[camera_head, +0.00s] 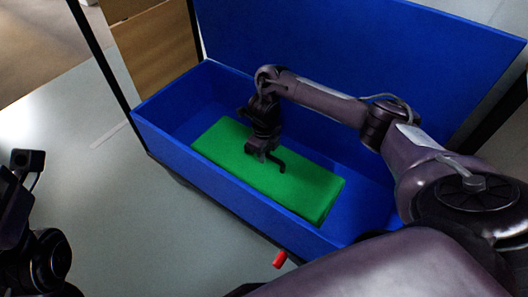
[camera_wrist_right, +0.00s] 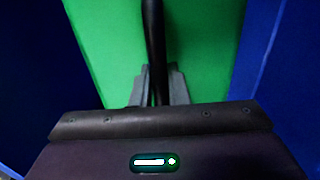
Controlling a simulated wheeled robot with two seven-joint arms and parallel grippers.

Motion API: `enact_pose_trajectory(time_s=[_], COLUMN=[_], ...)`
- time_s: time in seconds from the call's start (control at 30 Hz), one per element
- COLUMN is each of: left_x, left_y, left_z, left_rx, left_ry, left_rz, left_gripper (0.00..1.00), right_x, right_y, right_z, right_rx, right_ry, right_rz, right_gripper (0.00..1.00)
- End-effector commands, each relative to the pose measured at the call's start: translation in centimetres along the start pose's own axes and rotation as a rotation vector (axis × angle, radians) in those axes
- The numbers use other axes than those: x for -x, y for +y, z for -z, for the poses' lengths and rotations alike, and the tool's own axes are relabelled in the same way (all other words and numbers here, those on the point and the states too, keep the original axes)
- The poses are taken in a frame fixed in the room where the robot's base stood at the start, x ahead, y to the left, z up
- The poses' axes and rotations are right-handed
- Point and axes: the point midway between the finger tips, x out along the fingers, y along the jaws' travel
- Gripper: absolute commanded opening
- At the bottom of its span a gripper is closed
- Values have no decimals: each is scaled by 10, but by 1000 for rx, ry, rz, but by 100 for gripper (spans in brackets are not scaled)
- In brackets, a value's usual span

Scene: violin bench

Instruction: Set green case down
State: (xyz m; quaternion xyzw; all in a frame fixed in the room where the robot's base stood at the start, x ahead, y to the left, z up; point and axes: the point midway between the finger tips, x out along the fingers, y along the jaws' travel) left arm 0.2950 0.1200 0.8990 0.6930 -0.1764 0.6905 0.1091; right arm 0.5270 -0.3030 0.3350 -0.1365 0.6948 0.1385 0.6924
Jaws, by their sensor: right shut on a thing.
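The green case (camera_head: 300,193) is a flat, long block with a dark handle (camera_wrist_right: 152,35) on top. It is inside the open blue box (camera_head: 200,185), lying roughly level along its length. Whether its underside touches the box floor cannot be seen. My right gripper (camera_head: 262,150) reaches down into the box and is shut on the handle above the middle of the case. In the right wrist view the fingers (camera_wrist_right: 158,85) close around the handle, with the green top behind. Part of my left arm shows at the left edge, and its jaws cannot be made out.
The blue box's raised lid (camera_head: 350,50) stands behind my right arm. A small red piece (camera_head: 280,259) is at the box's front edge. Dark posts rise beside the box. A wooden panel (camera_head: 155,50) stands at the back left. The pale surface (camera_head: 100,150) left of the box is clear.

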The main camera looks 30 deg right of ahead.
Motion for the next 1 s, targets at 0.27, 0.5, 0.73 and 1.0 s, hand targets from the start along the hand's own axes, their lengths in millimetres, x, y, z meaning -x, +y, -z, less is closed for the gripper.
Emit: enact_pose_trajectory(time_s=[0.27,0.5,0.73,1.0], left_x=[-1,-2,-2,-4], left_y=[0,1,1,-2], left_z=[0,0,1,-2], left_rx=[0,0,0,2], left_ry=[0,5,6,-24], left_rz=[0,-4,-4,10], left_gripper=[0,0,0,0], right_x=[3,-1,-1,17], right_y=[0,0,0,-1], right_z=[-2,0,0,-1], right_rx=[0,1,1,2], right_ry=[-6,-1,-1,-2], right_rz=[1,0,0,3], right_gripper=[0,31,36,36])
